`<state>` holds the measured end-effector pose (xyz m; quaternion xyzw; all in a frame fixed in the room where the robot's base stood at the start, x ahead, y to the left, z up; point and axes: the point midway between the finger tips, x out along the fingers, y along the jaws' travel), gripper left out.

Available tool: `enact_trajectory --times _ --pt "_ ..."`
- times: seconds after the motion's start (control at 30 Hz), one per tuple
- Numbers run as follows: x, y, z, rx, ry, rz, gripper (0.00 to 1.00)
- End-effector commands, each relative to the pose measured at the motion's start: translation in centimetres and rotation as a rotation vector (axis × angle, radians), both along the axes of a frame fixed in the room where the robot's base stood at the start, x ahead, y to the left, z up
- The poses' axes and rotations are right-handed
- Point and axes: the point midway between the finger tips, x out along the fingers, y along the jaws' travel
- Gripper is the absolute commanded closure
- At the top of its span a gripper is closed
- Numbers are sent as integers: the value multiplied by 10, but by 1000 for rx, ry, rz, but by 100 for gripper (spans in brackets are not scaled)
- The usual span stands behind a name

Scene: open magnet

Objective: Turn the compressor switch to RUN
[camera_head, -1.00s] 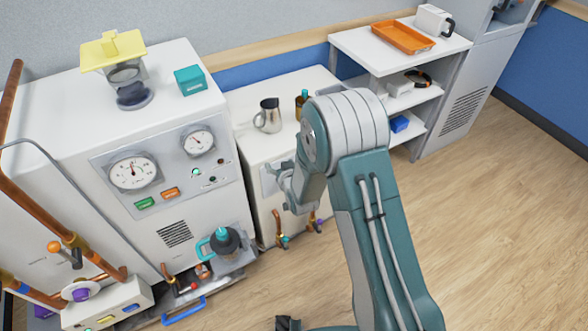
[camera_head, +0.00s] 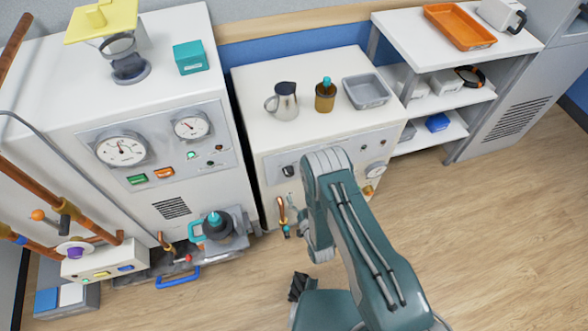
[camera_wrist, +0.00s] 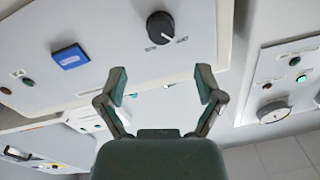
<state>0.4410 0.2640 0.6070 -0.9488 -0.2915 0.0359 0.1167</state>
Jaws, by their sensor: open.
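A black rotary switch (camera_head: 289,171) sits on the front panel of the middle white cabinet (camera_head: 262,130). In the wrist view the switch (camera_wrist: 160,27) is a round knob with a white pointer mark toward the lower right. Two small labels lie beside it, too small to read, so I cannot confirm its position. My gripper (camera_wrist: 160,88) is open and empty, its teal-padded fingers spread. The switch appears beyond the gap between the fingertips, apart from them. In the head view my gripper (camera_head: 291,212) is low in front of the cabinet, below the switch, partly hidden by my arm.
A blue button (camera_wrist: 70,56) is on the same panel. A jug (camera_head: 284,101), a brown bottle (camera_head: 325,96) and a grey tray (camera_head: 367,91) stand on the cabinet top. The gauge cabinet (camera_head: 205,165) adjoins at left. Copper pipes stand far left; the floor at right is clear.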

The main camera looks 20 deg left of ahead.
Motion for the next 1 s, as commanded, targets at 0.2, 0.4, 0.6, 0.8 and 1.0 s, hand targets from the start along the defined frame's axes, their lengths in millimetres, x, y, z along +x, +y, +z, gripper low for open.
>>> enact_trajectory --times 0.2,0.4,0.6,0.8,1.0 --pt "33 21 2 3 -5 0 14" --pt "63 40 3 4 -3 -1 14" --pt "80 52 1 2 -1 -1 14" --pt "83 55 1 1 1 -1 14" --pt "83 54 2 2 1 -1 50"
